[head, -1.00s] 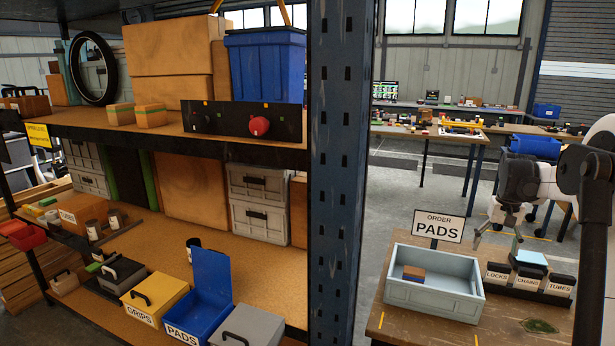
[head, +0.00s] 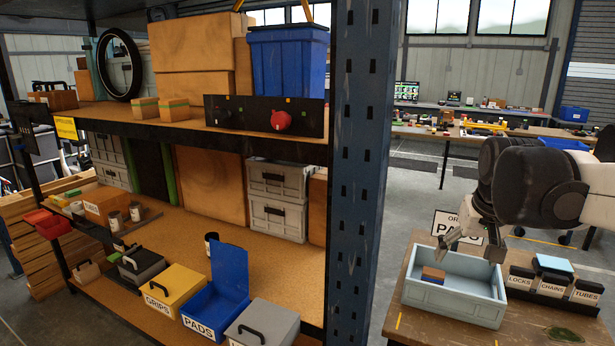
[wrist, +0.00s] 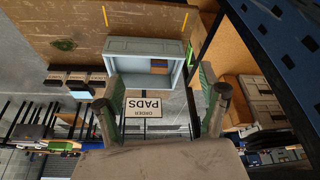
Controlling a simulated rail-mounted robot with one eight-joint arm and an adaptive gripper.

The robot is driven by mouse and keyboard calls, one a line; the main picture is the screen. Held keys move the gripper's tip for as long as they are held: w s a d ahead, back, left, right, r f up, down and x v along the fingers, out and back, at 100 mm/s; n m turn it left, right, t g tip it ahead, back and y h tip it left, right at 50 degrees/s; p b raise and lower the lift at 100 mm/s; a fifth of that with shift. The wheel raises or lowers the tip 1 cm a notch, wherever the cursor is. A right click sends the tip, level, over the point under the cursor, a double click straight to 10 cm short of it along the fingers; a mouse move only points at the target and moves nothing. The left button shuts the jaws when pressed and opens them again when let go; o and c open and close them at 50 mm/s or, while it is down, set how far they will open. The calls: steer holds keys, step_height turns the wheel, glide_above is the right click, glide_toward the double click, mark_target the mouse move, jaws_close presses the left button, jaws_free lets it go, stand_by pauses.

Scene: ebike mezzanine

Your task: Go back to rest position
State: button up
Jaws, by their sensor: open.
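My gripper (head: 467,240) is open and empty in the head view, above the back part of a pale blue-grey bin (head: 455,309) on a wooden table. Inside the bin lies a small orange-brown and blue box (head: 433,274).
A blue rack upright (head: 357,170) stands left of the bin. Left of it are shelves with an open blue PADS box (head: 205,322) and a yellow GRIPS box (head: 178,283). Labelled holders (head: 552,290) stand right of the bin on the table (head: 415,335).

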steer(key=s+a+f+t, duration=0.1)
steer(key=s+a+f, duration=0.1)
steer(key=s+a, duration=0.2)
steer(key=s+a+f+n+t, duration=0.1)
steer(key=s+a+f, duration=0.2)
steer(key=s, duration=0.4)
steer(key=s+a+f+n+t+y, duration=0.1)
steer(key=s+a+f, duration=0.1)
steer(key=s+a, duration=0.2)
steer(key=shift+s+a+f+b, duration=0.4)
steer(key=shift+s+b, duration=0.05)
steer(key=shift+s, duration=0.75)
